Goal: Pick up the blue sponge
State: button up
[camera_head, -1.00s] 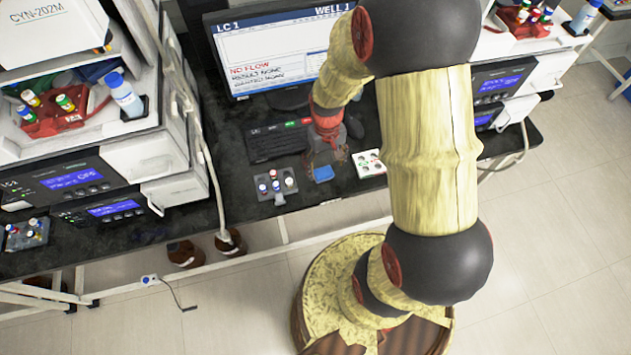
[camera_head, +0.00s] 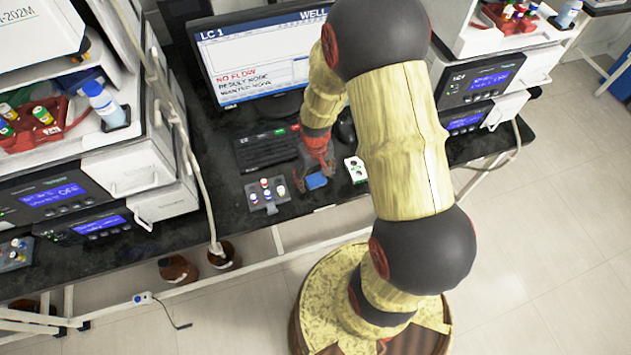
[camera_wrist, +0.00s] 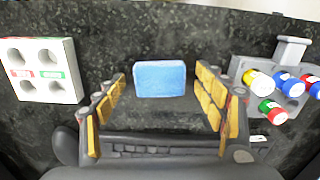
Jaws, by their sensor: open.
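The blue sponge (camera_head: 316,181) lies on the black bench top near its front edge. In the wrist view the sponge (camera_wrist: 159,79) shows as a light blue block, centred and a little beyond the fingertips. My gripper (camera_head: 318,172) is just above and behind the sponge, pointing down. In the wrist view my gripper (camera_wrist: 162,90) is open, with yellow-padded fingers on the left and right of the sponge's line and clear gaps on both sides. Nothing is held. Whether the fingertips have reached the bench height is hard to tell.
A grey rack (camera_head: 267,195) with several capped vials stands left of the sponge. A white block with holes (camera_head: 355,170) stands right of it. A keyboard (camera_head: 268,148) and a monitor (camera_head: 262,60) are behind. The bench surface around the sponge is clear.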

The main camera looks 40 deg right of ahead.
aim_at(316, 179)
jog(key=shift+r, duration=0.1)
jog(key=shift+c, duration=0.4)
jog(key=c, duration=0.7)
jog(key=shift+c, duration=0.7)
jog(key=shift+r+p, duration=0.35)
jog(key=shift+r, duration=0.3)
notch_tip(316, 179, up, 2)
jog(key=shift+s+r+p, duration=0.1)
jog(key=shift+r+p, duration=0.15)
jog(key=shift+p, duration=0.35)
jog(key=s+d+r+p, duration=0.3)
jog(key=s+r, duration=0.6)
jog(key=s, duration=0.4)
jog(key=shift+s+d+p, duration=0.2)
jog(key=shift+p, duration=0.2)
